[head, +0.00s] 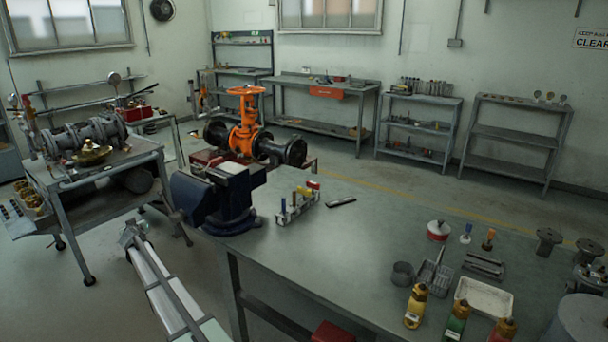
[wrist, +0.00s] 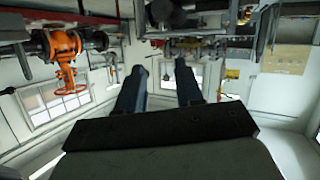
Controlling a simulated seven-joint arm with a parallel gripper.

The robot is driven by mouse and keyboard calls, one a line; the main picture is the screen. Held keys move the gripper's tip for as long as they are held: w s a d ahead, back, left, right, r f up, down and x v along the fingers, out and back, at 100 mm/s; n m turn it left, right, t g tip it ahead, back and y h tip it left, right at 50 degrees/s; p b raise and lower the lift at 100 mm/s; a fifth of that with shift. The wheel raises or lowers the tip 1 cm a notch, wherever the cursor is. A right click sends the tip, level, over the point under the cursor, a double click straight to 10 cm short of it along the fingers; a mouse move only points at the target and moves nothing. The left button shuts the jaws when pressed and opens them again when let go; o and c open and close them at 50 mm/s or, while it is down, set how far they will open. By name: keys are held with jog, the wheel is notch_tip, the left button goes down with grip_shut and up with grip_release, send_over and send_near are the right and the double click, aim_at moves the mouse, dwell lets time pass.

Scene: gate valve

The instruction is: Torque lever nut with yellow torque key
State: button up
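My gripper (wrist: 159,66) shows in the wrist view with its two dark fingers apart and nothing between them. In the head view, my arm is at the lower left, in front of the bench and clear of it. A small rack (head: 297,208) on the bench holds several tools with coloured handles, one of them yellow (head: 294,199). They are too small to tell which is the torque key. I cannot make out the lever nut. A cart at the left carries a grey pipe assembly (head: 85,138) with a brass-coloured part (head: 91,154).
A blue vise (head: 215,195) stands at the bench corner beside the rack. An orange gate valve (head: 246,122) is behind it; it also shows upside down in the wrist view (wrist: 66,58). Bottles (head: 457,322), a white tray (head: 484,297) and tools crowd the right of the bench (head: 330,245).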

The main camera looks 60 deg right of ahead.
jog(key=w+d+r+m+t, duration=0.1)
jog(key=w+d+r, duration=0.1)
jog(key=d+r, duration=0.5)
jog(key=w+d+r+t+h, duration=0.1)
jog(key=d+r+t, duration=0.1)
jog(key=r, duration=0.8)
jog(key=w+d+r+m+t, duration=0.1)
jog(key=w+d+r, duration=0.1)
jog(key=d+r, duration=0.5)
jog(key=s+d+r+m+g+h, duration=0.1)
jog(key=s+d+r+m+h, duration=0.15)
jog(key=d+r, duration=0.35)
jog(key=s+d+r+m+g+h, duration=0.1)
jog(key=s+d+r+m, duration=0.25)
jog(key=d, duration=0.45)
jog(key=s+d+f+m+g, duration=0.2)
jog(key=s+d+f+m, duration=0.15)
jog(key=d, duration=0.25)
jog(key=s+d+f+m+g, duration=0.2)
jog(key=s+d+m+g, duration=0.15)
jog(key=d, duration=0.25)
jog(key=m+g+y, duration=0.9)
jog(key=m+y, duration=0.2)
jog(key=m, duration=0.7)
send_over(304, 189)
jog(key=f, duration=1.6)
jog(key=shift+w+d, duration=0.15)
jog(key=shift+d, duration=0.05)
jog(key=shift+f, duration=3.5)
